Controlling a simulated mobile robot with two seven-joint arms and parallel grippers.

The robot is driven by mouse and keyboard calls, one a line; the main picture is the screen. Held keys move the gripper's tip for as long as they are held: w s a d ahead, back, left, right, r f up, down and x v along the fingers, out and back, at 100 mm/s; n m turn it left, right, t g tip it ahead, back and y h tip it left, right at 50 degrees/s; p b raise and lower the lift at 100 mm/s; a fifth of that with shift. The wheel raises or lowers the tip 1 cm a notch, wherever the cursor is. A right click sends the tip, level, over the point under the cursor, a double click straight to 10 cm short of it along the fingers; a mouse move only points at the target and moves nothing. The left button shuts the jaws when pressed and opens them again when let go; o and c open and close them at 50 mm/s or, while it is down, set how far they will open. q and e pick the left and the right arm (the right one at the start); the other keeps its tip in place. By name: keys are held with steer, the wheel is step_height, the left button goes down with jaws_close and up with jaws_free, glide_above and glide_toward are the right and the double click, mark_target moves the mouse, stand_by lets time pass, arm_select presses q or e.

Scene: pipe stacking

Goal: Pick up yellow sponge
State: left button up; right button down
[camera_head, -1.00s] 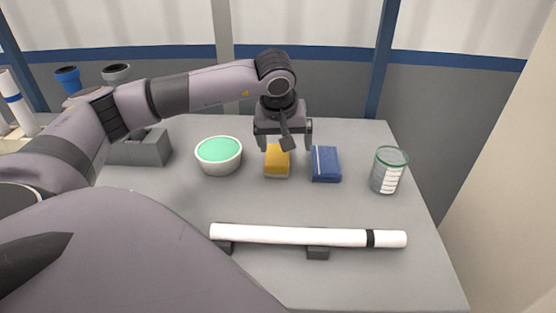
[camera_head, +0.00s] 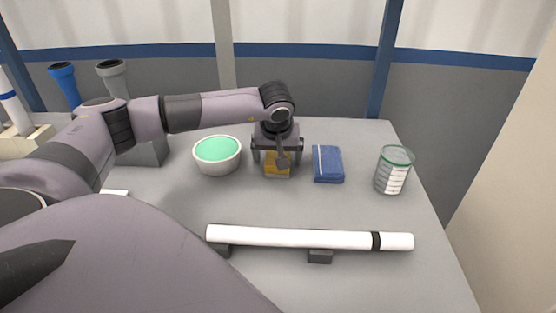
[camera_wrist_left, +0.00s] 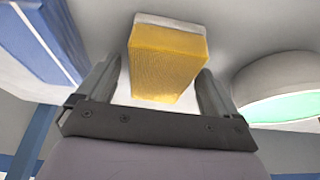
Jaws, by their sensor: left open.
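The yellow sponge (camera_head: 277,171) sits on the grey table between the green-filled bowl and the blue block. It has a pale layer along one edge in the left wrist view (camera_wrist_left: 166,62). My left gripper (camera_head: 277,168) is lowered over the sponge from behind and above, with its fingers on either side of it. In the left wrist view the two fingers of the gripper (camera_wrist_left: 158,85) are spread, with gaps between them and the sponge. The gripper partly hides the sponge in the head view. My right gripper is not in view.
A white bowl (camera_head: 211,168) with green contents is left of the sponge. A blue block (camera_head: 328,165) is close on its right, and a glass beaker (camera_head: 393,170) stands farther right. A white pipe (camera_head: 295,237) rests on dark supports in front. Table between is clear.

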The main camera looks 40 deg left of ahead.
arm_select(q)
steer(key=shift+f, duration=0.2)
stand_by(0.3)
steer(key=c, duration=1)
steer(key=shift+r, duration=0.15)
steer(key=shift+c, duration=0.2)
steer(key=shift+r, duration=0.15)
step_height(320, 180, up, 20)
steer(key=p, duration=0.1)
steer(key=shift+p, duration=0.35)
